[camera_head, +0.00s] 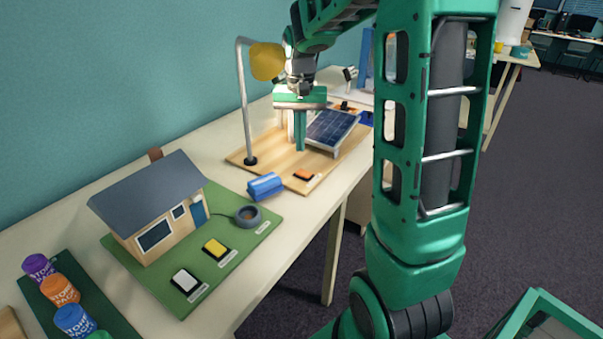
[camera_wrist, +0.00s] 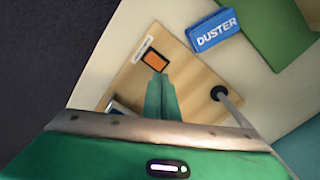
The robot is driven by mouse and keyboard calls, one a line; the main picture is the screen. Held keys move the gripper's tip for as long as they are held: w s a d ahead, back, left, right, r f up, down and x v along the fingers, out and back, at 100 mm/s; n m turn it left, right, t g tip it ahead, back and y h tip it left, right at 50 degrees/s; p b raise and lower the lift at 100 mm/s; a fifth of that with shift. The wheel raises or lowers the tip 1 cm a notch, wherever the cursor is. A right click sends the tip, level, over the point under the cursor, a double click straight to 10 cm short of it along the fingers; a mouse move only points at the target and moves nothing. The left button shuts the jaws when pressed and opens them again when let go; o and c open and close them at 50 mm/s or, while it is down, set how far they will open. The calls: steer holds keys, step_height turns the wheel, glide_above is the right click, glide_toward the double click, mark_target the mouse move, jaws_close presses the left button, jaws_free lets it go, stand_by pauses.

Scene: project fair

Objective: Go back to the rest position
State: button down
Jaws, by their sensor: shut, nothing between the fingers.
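My gripper (camera_head: 300,148) hangs from my green arm above the wooden board (camera_head: 275,151) with the lamp and the solar panel. Its two green fingers are together with nothing between them, pointing down. In the wrist view the fingertips (camera_wrist: 160,80) appear just beside an orange button (camera_wrist: 155,60) on the board. I cannot tell the exact height of the fingertips above the board. My arm hides part of the table's right side in the head view.
The yellow lamp (camera_head: 267,61) and the solar panel (camera_head: 332,127) stand close to my gripper. A blue duster (camera_head: 265,186) lies at the board's near edge. A model house (camera_head: 160,210) stands on a green base nearer. Several labelled tubs (camera_head: 60,290) stand front left.

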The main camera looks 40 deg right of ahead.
stand_by(0.3)
steer(key=s+a, duration=0.1)
steer(key=s, duration=1.3)
steer(key=s+a+f+n, duration=0.1)
steer(key=s, duration=1.3)
steer(key=shift+s+a+f+n, duration=0.3)
steer(key=shift+s+a, duration=0.05)
steer(key=shift+w, duration=0.15)
steer(key=w+d+r+n, duration=0.1)
steer(key=w+r+n, duration=0.3)
steer(key=w+n, duration=0.9)
steer(key=w+d+r+n, duration=0.2)
steer(key=w+r+n, duration=0.2)
steer(key=w+n, duration=0.9)
steer(key=shift+d+r+n, duration=0.2)
steer(key=shift+r+n, duration=0.2)
steer(key=shift+n, duration=0.8)
steer(key=shift+w, duration=0.1)
